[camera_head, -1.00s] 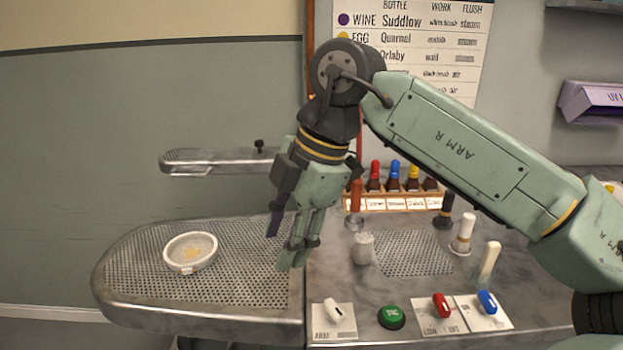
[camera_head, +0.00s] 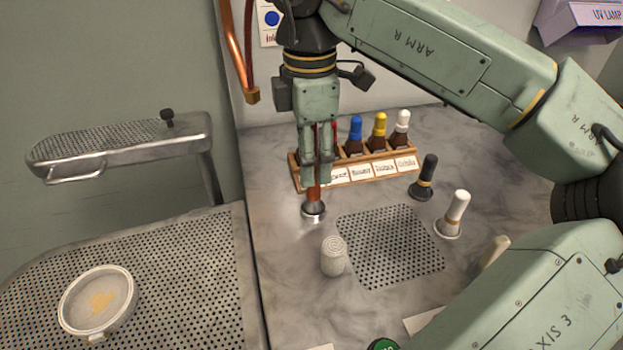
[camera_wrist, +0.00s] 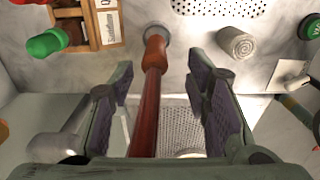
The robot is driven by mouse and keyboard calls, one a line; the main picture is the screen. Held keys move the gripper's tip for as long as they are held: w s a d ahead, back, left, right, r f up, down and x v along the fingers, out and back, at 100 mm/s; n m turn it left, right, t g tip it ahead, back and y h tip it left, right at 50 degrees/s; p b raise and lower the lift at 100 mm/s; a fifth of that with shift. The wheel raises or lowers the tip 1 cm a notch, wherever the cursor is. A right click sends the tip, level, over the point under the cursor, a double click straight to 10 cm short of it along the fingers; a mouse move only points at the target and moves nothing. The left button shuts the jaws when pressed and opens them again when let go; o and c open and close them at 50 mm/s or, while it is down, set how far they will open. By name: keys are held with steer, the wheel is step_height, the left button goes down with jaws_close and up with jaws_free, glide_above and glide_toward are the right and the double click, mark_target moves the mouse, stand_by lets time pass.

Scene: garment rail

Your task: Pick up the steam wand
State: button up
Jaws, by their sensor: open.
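The steam wand seems to be the upright red-brown handled tool (camera_head: 313,205), standing in a metal socket on the marble counter. In the wrist view its long reddish shaft (camera_wrist: 148,105) runs between the two finger pads, with a gap on each side. My gripper (camera_head: 317,172) points down at the tool and is open around its handle, not touching it as far as I can see. The gripper also shows in the wrist view (camera_wrist: 163,110). In the head view the fingers hide most of the handle.
A wooden rack (camera_head: 375,170) of capped bottles stands close behind.

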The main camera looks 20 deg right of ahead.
mark_target(313, 189)
step_height(313, 189, down, 2)
steer(key=shift+w+d+f+p, duration=0.15)
steer(key=shift+f+p, duration=0.4)
steer(key=shift+f, duration=0.8)
steer(key=shift+w+d+f+p, duration=0.15)
steer(key=shift+f+p, duration=0.35)
steer(key=shift+f, duration=0.85)
steer(key=shift+c, duration=0.3)
jaws_close()
